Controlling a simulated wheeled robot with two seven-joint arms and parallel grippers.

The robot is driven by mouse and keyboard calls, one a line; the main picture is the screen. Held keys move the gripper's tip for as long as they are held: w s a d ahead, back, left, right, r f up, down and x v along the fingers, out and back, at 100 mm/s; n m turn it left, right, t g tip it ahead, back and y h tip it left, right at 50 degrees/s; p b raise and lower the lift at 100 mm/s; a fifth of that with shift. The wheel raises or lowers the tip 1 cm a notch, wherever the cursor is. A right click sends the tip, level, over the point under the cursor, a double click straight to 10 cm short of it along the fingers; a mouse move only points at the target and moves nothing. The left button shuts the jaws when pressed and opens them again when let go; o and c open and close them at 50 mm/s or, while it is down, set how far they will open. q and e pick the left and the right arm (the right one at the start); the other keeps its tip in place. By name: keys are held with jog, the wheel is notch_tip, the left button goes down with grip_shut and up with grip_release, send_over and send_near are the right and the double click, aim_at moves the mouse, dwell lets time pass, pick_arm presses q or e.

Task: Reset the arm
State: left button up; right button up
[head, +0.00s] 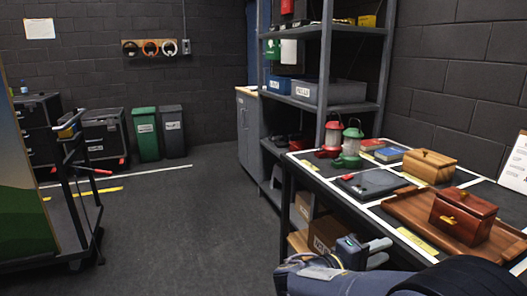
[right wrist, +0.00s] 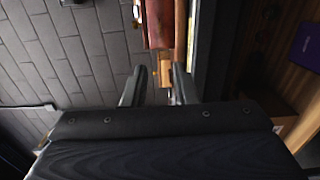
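My right gripper (head: 381,252) is low in the head view, in front of the table's near edge and apart from the things on it. In the right wrist view its two fingers (right wrist: 158,82) stand apart with a gap between them, and nothing is held. Beyond the fingertips a reddish-brown wooden thing (right wrist: 158,25) shows, partly cut off by the top edge. My left gripper is in neither view.
The table (head: 331,188) bears a dark flat case (head: 372,183), red and green lanterns (head: 352,140), books, a light wooden box (head: 429,165) and a reddish wooden box (head: 462,214) on a tray (head: 408,207). Shelving (head: 327,65) stands behind.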

jog(key=s+d+f+m+g+y, duration=0.2)
jog(key=s+d+f+g+y, duration=0.5)
jog(key=s+f, duration=0.45)
jog(key=s+a+f+m+t+y, duration=0.15)
jog(key=s+a+y, duration=0.25)
jog(key=s+y, duration=0.55)
jog(key=s+a+r+m+t+y, duration=0.3)
jog(key=s+a+t+y, duration=0.1)
jog(key=a, duration=0.3)
notch_tip(320, 180, up, 23)
jog(key=p, duration=2.3)
jog(key=shift+w+d, duration=0.1)
jog(key=shift+d, duration=0.1)
